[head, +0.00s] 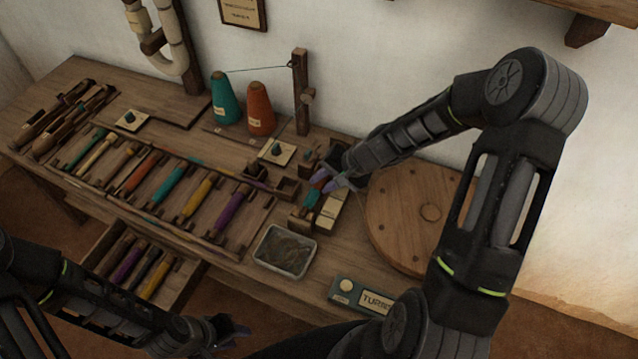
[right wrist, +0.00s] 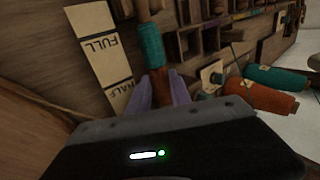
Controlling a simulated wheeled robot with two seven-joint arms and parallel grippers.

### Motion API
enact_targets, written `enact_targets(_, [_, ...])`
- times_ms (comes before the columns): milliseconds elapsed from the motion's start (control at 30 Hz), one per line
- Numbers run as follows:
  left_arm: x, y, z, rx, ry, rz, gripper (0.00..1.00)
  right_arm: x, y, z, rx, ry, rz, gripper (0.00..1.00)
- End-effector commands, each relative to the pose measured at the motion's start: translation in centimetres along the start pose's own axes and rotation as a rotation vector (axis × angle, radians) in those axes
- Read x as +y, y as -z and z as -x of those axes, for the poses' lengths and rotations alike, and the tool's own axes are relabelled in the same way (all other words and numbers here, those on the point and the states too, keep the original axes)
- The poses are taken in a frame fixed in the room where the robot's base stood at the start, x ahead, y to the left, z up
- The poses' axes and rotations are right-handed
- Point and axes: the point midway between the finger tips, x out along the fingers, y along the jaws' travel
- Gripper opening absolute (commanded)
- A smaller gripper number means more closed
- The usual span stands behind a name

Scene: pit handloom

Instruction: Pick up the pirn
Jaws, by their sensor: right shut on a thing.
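A rack (head: 165,190) of several coloured pirns lies left. A grey tray (head: 284,251) and a labelled box (head: 358,296) are in front. A round wooden disc (head: 415,215) is right. Teal (head: 224,100) and orange cones (head: 260,110) stand behind. An open drawer (head: 150,277) juts out front-left.

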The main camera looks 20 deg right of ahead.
Motion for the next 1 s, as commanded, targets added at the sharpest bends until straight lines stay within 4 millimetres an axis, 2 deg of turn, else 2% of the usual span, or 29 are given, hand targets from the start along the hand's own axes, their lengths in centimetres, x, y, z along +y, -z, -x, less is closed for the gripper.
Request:
enact_targets(400, [0.0,0.0,0.0,0.0,0.0,0.0,0.34,0.0,0.0,0.1,0.0,0.0,0.0,0.0])
enact_targets(533, [0.1,0.0,0.1,0.0,0.0,0.0,0.34,-0.5,0.0,0.7,0.001,0.0,0.002,0.0])
enact_targets(667, [0.2,0.0,0.4,0.0,0.0,0.0,0.34,-1.5,0.1,2.2,0.002,0.001,0.004,0.0])
enact_targets(1000, [0.5,0.0,1.3,-0.001,0.0,0.0,0.34,-5.0,0.1,7.4,0.003,0.002,0.004,0.0])
